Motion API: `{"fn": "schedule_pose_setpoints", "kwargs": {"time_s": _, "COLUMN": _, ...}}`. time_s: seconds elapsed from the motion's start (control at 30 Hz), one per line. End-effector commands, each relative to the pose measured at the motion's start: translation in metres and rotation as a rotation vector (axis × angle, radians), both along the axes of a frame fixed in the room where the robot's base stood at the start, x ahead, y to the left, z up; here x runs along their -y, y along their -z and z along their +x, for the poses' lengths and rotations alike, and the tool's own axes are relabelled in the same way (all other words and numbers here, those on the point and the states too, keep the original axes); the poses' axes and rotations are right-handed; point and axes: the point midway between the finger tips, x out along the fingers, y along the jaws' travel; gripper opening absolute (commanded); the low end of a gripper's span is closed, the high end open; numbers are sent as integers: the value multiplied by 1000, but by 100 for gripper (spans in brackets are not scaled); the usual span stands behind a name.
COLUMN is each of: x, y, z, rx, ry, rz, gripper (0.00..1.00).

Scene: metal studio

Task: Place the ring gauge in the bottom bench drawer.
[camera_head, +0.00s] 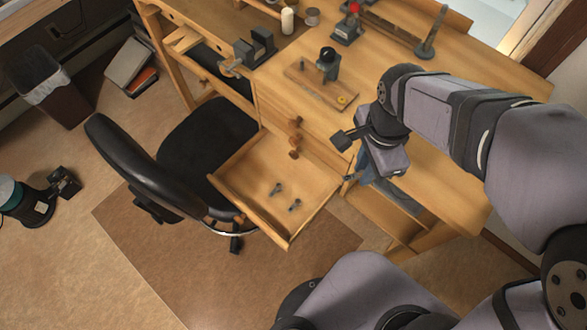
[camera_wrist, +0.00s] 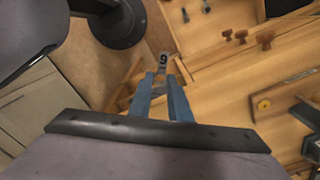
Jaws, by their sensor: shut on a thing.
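My gripper (camera_head: 352,177) points down just right of the open drawer in the head view. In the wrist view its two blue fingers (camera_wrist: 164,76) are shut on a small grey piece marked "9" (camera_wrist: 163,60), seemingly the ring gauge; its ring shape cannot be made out. In the head view the held piece is too small to tell. An open wooden drawer (camera_head: 240,185) sticks out from the bench front, with two small dark metal pieces lying in it. Whether it is the bottom drawer is unclear.
The wooden bench (camera_head: 300,70) carries a vise (camera_head: 250,48), a fixture board (camera_head: 322,90) and a stand (camera_head: 430,35). Wooden knobs (camera_head: 295,138) show above the open drawer. A black office chair (camera_head: 150,165) stands close left of it. The drawer floor has free room.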

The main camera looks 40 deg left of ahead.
Motion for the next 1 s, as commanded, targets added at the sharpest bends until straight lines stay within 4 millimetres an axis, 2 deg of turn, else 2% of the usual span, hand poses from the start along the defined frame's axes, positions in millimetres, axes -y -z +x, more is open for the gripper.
{"fn": "schedule_pose_setpoints", "kwargs": {"time_s": 0.03, "x": -13, "y": 19, "z": -1, "rx": -1, "ry": -7, "rz": -1, "gripper": 0}}
{"fn": "schedule_pose_setpoints", "kwargs": {"time_s": 0.17, "x": -45, "y": 41, "z": 3, "rx": 0, "ry": -58, "rz": -1, "gripper": 0}}
{"fn": "schedule_pose_setpoints", "kwargs": {"time_s": 0.37, "x": -104, "y": 84, "z": 3, "rx": -1, "ry": -186, "rz": 0, "gripper": 0}}
{"fn": "schedule_pose_setpoints", "kwargs": {"time_s": 0.6, "x": -175, "y": 141, "z": -12, "rx": -1, "ry": -345, "rz": -1, "gripper": 0}}
{"fn": "schedule_pose_setpoints", "kwargs": {"time_s": 0.8, "x": -222, "y": 185, "z": -32, "rx": 0, "ry": -458, "rz": -1, "gripper": 0}}
{"fn": "schedule_pose_setpoints", "kwargs": {"time_s": 1.0, "x": -251, "y": 215, "z": -46, "rx": 0, "ry": -550, "rz": 0, "gripper": 0}}
